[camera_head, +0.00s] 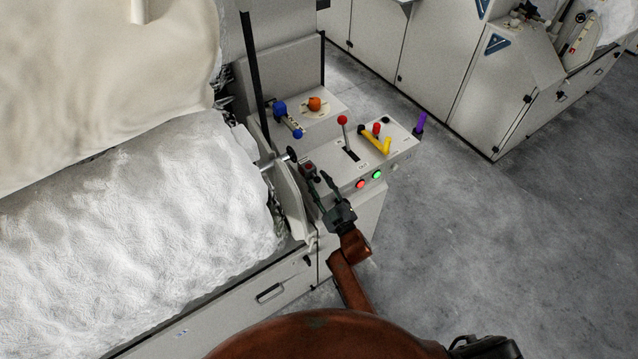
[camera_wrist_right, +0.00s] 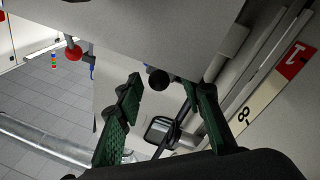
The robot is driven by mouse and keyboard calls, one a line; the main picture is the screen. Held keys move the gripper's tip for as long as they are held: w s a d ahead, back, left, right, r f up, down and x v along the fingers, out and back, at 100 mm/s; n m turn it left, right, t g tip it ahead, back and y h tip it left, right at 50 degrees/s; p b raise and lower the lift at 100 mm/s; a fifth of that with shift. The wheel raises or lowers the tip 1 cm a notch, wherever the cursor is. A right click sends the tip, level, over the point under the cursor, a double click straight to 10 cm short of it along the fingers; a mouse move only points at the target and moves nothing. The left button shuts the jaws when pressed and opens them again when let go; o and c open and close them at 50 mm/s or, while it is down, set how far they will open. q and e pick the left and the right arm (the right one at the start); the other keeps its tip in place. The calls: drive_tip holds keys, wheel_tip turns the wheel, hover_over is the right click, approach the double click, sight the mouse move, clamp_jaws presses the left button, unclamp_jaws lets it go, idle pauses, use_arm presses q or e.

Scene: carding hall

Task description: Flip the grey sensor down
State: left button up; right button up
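My right gripper (camera_head: 317,180) reaches over the near left edge of the control console. Its green fingers stand apart in the right wrist view (camera_wrist_right: 162,88), with nothing gripped between them. A small dark box with a red top (camera_head: 308,168) is just beyond the fingertips. A grey rectangular piece in a dark frame (camera_wrist_right: 160,130) shows between the fingers in the wrist view; it may be the grey sensor, but I cannot be sure. A black ball knob (camera_head: 291,153) on a metal shaft is left of the gripper; a black ball (camera_wrist_right: 158,80) also shows between the fingertips. My left gripper is out of view.
The console carries a red-knobbed lever (camera_head: 343,120), a yellow handle (camera_head: 375,139), a purple handle (camera_head: 420,122), a green button (camera_head: 377,174), and blue and orange knobs behind. White fibre (camera_head: 140,205) fills the left. Open grey floor (camera_head: 500,250) lies right.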

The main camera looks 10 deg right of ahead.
drive_tip(key=v, duration=1.2)
drive_tip(key=shift+r, duration=0.1)
